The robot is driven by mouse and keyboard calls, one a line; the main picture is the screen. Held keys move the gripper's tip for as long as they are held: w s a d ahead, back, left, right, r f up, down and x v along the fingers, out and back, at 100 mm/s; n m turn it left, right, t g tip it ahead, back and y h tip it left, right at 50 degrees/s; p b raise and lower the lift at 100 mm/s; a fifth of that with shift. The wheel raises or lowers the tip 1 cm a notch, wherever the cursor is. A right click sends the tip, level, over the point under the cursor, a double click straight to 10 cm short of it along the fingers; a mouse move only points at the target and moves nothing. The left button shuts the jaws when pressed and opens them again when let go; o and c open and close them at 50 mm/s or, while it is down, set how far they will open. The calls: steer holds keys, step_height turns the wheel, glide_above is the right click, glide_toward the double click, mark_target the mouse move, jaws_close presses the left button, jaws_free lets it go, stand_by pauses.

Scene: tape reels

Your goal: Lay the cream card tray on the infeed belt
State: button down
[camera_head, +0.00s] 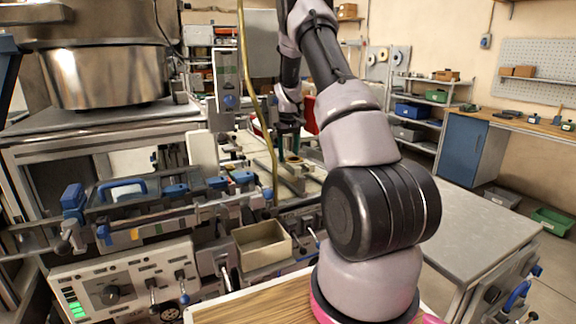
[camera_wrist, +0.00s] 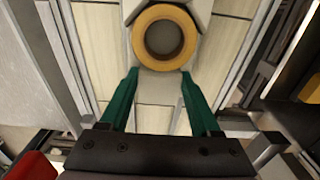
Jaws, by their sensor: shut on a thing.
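An open cream box (camera_head: 262,246), the thing in view that best matches the cream card tray, sits level at the front of the machine, right of the control panel. Its inside looks empty. My gripper (camera_head: 290,148) is well behind it, pointing down over the machine's pale deck. A pale grey angular piece (camera_wrist: 205,12) shows around the ring. I cannot tell whether the ring touches it. Pale slatted panels (camera_wrist: 103,45) lie below; I cannot tell if they are the infeed belt.
The control panel (camera_head: 125,285) and blue-handled rails (camera_head: 150,212) fill the left front. A large metal drum (camera_head: 105,75) stands behind them. A bare grey table (camera_head: 465,225) is at the right. Shelves and a blue cabinet (camera_head: 462,150) stand farther back.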

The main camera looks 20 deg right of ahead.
steer(key=shift+f, duration=1.95)
steer(key=shift+s+f, duration=0.1)
steer(key=shift+c, duration=0.5)
jaws_free()
